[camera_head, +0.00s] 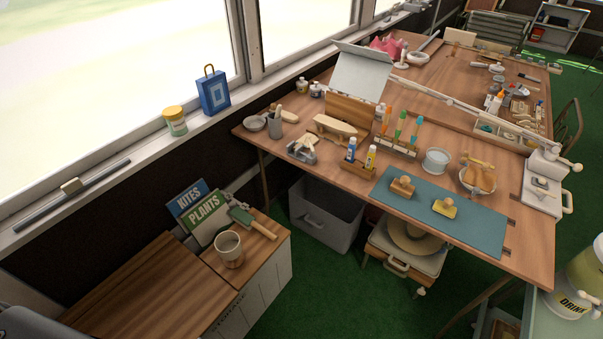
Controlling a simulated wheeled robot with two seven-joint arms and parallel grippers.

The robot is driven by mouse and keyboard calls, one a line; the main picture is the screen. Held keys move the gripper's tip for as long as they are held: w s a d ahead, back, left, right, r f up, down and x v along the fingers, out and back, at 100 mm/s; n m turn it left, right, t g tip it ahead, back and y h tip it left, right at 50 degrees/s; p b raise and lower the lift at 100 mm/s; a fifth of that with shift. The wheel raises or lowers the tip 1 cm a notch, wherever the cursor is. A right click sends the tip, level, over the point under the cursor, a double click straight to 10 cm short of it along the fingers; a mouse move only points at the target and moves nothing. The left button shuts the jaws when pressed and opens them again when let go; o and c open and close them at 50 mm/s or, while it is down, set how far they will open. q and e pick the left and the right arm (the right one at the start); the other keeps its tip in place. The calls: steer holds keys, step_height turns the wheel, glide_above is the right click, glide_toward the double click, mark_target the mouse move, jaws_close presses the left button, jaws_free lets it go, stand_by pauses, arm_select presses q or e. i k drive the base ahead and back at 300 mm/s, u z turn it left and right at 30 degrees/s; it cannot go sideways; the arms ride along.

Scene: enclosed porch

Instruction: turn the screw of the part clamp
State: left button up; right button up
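A small grey metal piece with pale wooden parts (302,149) stands on the work table, left of the glue bottles. It may be the part clamp, but it is too small to be sure, and I cannot make out its screw. A larger white fixture (545,183) with a knob and a side handle sits at the table's right edge; I cannot tell if it is a clamp. Neither of my grippers is in view.
A low cabinet (150,285) with a mug (229,249) stands at left. Green floor is open at bottom centre.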

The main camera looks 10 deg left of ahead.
mark_target(312, 151)
steer(key=k, duration=0.55)
steer(key=z, duration=0.65)
steer(key=i, duration=1.3)
steer(key=u, duration=0.45)
